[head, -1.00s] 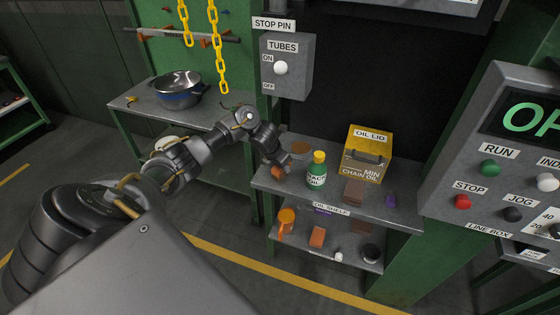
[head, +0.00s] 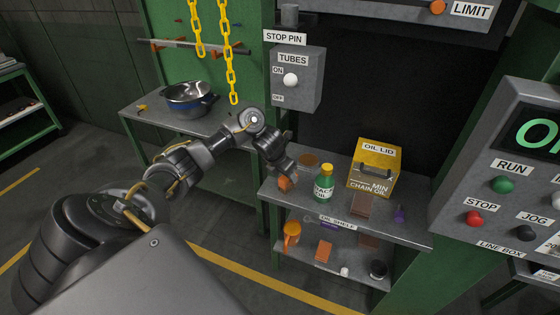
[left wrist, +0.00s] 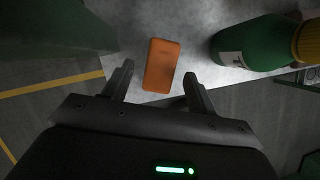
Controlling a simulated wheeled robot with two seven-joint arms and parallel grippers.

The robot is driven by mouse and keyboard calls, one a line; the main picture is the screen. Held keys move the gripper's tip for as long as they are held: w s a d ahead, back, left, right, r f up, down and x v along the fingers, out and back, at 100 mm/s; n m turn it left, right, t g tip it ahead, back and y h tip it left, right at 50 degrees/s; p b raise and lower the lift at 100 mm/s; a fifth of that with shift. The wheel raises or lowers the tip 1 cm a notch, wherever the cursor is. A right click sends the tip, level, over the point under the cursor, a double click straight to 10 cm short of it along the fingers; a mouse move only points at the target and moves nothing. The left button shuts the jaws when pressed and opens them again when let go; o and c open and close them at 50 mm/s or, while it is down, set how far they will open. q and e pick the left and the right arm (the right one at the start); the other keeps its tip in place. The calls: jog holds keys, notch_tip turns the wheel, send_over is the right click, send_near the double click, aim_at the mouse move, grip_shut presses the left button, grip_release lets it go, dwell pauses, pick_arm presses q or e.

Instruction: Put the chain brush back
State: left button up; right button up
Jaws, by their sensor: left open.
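My left gripper (head: 288,172) is at the left end of the oil shelf's upper board (head: 345,215), pointing down. An orange block (head: 284,184) lies there, partly hidden by the gripper in the head view. In the left wrist view the orange block (left wrist: 162,65) lies near the board's edge, between the open fingers (left wrist: 157,76) in the picture, with gaps on both sides. I cannot tell how high the fingers are above it. No bristles show, so I cannot tell whether this is the chain brush. My right gripper is not in view.
A green oil bottle (head: 324,186) with a yellow cap stands close right of the gripper. Behind it is the yellow chain oil box (head: 376,168). A brown block (head: 362,204) and a purple item (head: 399,214) lie further right.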

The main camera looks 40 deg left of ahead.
pick_arm(q)
jog(key=p+v, duration=0.1)
jog(key=v, duration=0.7)
jog(key=shift+p, duration=0.4)
